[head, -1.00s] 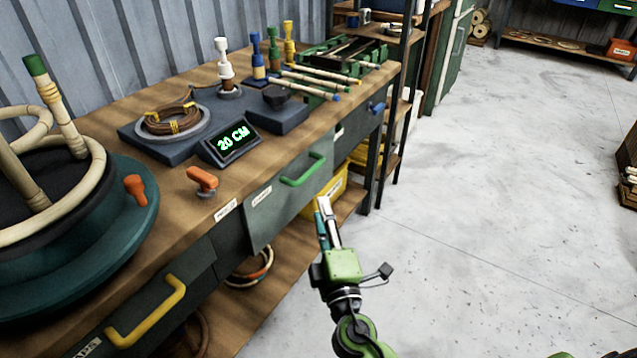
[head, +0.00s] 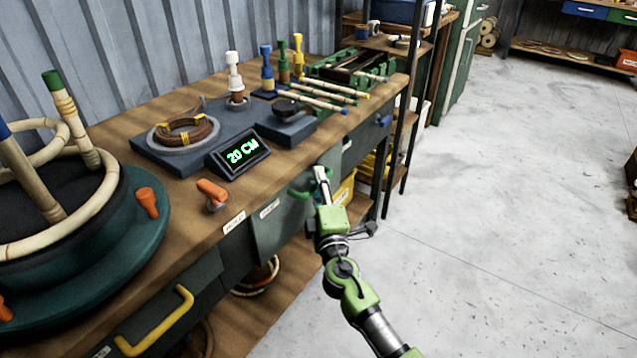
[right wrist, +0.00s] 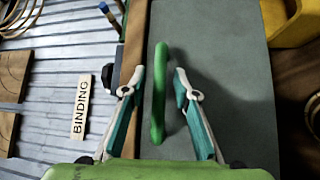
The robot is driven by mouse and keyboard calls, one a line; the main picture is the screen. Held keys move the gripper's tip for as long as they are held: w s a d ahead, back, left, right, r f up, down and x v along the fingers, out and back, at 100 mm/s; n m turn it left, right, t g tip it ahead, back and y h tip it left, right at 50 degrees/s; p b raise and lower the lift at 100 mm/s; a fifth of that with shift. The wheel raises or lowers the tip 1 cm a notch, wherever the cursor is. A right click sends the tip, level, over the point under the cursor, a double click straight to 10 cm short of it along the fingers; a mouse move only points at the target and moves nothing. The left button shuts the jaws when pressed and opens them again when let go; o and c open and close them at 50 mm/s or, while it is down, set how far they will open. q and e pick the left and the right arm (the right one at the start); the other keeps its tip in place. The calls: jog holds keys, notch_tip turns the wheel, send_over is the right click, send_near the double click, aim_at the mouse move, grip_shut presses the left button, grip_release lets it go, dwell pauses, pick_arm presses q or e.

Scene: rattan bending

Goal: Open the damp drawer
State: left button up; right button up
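The workbench has a grey drawer (head: 277,232) with a green bar handle (head: 297,191); its small label is too small to read surely, so I cannot tell whether it says damp. My right gripper (head: 320,174) is at this handle. In the right wrist view, my right gripper (right wrist: 158,76) is open, with its fingers on either side of the green handle (right wrist: 158,95) and a gap showing on both sides. The grey drawer front (right wrist: 225,60) lies behind the handle. My left gripper is not in view.
Drawers with a yellow handle (head: 155,325) and a blue knob (head: 384,121) flank it. On the bench are a teal round stand (head: 140,245), an orange clamp (head: 211,189) and a display reading 20 CM (head: 242,152). The floor (head: 490,220) to the right is clear.

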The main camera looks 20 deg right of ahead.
grip_shut()
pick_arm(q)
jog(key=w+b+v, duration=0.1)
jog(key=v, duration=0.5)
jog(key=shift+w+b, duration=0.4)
pick_arm(e)
jog(key=s+d, duration=1.1)
jog(key=s, duration=0.3)
jog(key=shift+s, duration=0.2)
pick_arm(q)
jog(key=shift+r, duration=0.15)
pick_arm(e)
grip_release()
